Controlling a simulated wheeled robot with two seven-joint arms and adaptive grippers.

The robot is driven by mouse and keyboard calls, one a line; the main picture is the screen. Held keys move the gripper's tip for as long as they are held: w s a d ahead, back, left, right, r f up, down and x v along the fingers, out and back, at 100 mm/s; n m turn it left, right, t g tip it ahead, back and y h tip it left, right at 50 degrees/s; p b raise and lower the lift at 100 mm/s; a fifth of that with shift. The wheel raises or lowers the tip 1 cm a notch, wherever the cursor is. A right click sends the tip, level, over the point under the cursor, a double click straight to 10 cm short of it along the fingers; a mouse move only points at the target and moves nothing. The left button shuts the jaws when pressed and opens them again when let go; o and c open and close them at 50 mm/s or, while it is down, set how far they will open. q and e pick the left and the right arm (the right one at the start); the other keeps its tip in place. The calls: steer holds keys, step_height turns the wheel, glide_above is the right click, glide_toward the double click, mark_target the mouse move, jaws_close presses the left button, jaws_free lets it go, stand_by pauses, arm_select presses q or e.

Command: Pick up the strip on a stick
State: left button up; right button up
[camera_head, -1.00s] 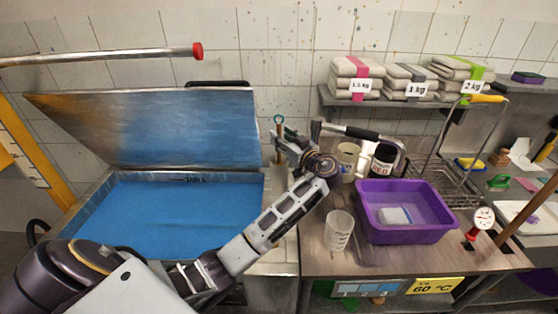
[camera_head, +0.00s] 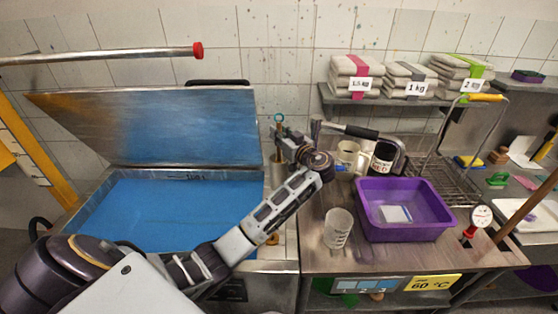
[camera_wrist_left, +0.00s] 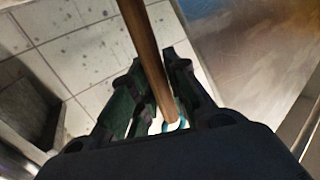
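The stick (camera_wrist_left: 150,55) is wooden and runs between the two dark fingers of my left gripper (camera_wrist_left: 152,62) in the left wrist view. The fingertips lie close against it on both sides, and the gripper looks shut on it. A teal piece (camera_wrist_left: 182,124) shows by the stick's lower end there. In the head view a teal ring (camera_head: 279,117) tops a thin upright piece just above my left gripper (camera_head: 280,136), right of the raised lid. The strip itself I cannot make out. My right gripper is not in view.
A vat of blue liquid (camera_head: 165,212) with a raised lid (camera_head: 150,125) lies left. Folded cloths sit on the shelf (camera_head: 345,97) above.

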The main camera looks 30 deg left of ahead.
arm_select(q)
jaws_close()
steer(key=shift+r, duration=0.15)
step_height(320, 180, up, 18)
steer(key=b, duration=0.3)
stand_by(0.4)
steer(key=shift+f, duration=0.2)
stand_by(0.4)
